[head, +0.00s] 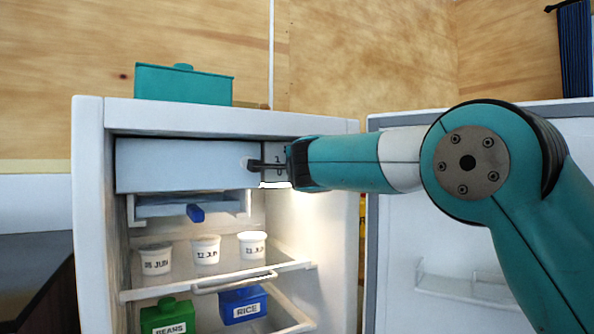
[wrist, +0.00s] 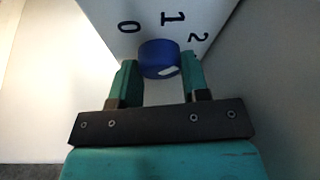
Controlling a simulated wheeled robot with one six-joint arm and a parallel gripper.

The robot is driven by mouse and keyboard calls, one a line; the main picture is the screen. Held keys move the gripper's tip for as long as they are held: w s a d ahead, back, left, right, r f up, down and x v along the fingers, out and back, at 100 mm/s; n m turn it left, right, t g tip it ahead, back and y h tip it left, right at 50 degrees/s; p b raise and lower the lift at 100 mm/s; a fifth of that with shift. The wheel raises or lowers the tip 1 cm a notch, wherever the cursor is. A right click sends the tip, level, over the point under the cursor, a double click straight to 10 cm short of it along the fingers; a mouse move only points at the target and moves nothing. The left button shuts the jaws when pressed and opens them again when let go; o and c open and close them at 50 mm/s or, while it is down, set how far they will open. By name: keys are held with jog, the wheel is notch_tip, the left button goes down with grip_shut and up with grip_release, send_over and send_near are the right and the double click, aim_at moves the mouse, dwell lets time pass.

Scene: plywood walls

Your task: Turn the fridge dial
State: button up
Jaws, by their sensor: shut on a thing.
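The blue fridge dial (wrist: 158,53) sits on a white panel (wrist: 108,20) marked 0, 1 and 2, inside the fridge (head: 90,215). In the wrist view a white mark shows at the dial's lower right edge. My gripper (wrist: 159,62) is shut on the dial, with one teal finger on each side of it. In the head view my gripper (head: 262,165) reaches in from the right at the top of the fridge, beside the pale freezer flap (head: 185,165). The dial itself is hidden there; part of the numbered panel (head: 281,152) shows.
The fridge door (head: 400,230) stands open at the right, behind my arm. Below are white cups (head: 206,250) on a shelf, green (head: 168,315) and blue (head: 243,304) boxes, and a blue tab (head: 195,213). A teal box (head: 183,85) sits on top.

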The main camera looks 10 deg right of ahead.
jog(key=shift+m, duration=0.5)
jog(key=shift+r, duration=0.1)
jog(key=o, duration=0.9)
jog(key=shift+s, duration=0.1)
jog(key=s+a+b, duration=0.2)
jog(key=s, duration=1.5)
jog(key=shift+f+b, duration=0.25)
jog(key=shift+b, duration=0.1)
